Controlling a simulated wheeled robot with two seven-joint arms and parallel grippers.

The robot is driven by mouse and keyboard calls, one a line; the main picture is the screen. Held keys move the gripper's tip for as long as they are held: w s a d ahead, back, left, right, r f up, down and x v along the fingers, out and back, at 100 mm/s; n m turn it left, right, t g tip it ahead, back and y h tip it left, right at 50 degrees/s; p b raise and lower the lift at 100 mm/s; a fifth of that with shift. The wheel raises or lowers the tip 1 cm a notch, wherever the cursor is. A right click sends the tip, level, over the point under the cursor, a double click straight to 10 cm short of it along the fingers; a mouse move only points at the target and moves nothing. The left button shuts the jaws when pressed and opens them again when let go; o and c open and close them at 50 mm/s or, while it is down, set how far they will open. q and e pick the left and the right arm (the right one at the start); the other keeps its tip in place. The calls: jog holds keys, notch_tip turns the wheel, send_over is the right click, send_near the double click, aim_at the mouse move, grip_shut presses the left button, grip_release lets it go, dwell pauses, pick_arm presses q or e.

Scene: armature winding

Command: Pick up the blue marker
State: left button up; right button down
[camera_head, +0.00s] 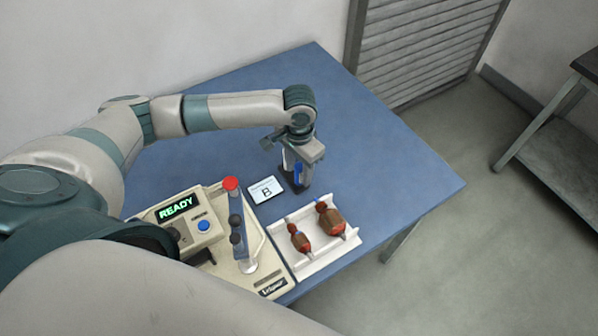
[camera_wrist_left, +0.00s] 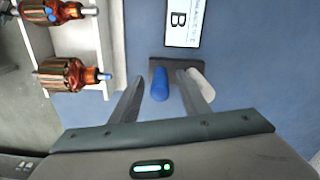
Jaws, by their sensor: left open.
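The blue marker (camera_head: 298,174) stands in a small dark holder (camera_wrist_left: 175,64) on the blue table. In the left wrist view the marker (camera_wrist_left: 160,86) lies between the two fingers, nearer the left one, with a gap showing on both sides. My left gripper (camera_head: 296,182) points down over the holder and is open, its fingers (camera_wrist_left: 159,80) on either side of the marker. A whitish marker (camera_wrist_left: 204,86) stands in the same holder, just outside the right finger. In the head view the fingers partly hide the holder. My right gripper is not in view.
A card marked B (camera_head: 265,190) lies left of the holder. A white tray (camera_head: 318,266) with two copper-wound armatures stands in front. A winding machine reading READY (camera_head: 180,208) with a red-topped post (camera_head: 231,184) is at left. The table's right side (camera_head: 400,165) is clear.

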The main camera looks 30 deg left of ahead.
pick_arm(q)
jog(key=shift+f, duration=1.25)
grip_shut()
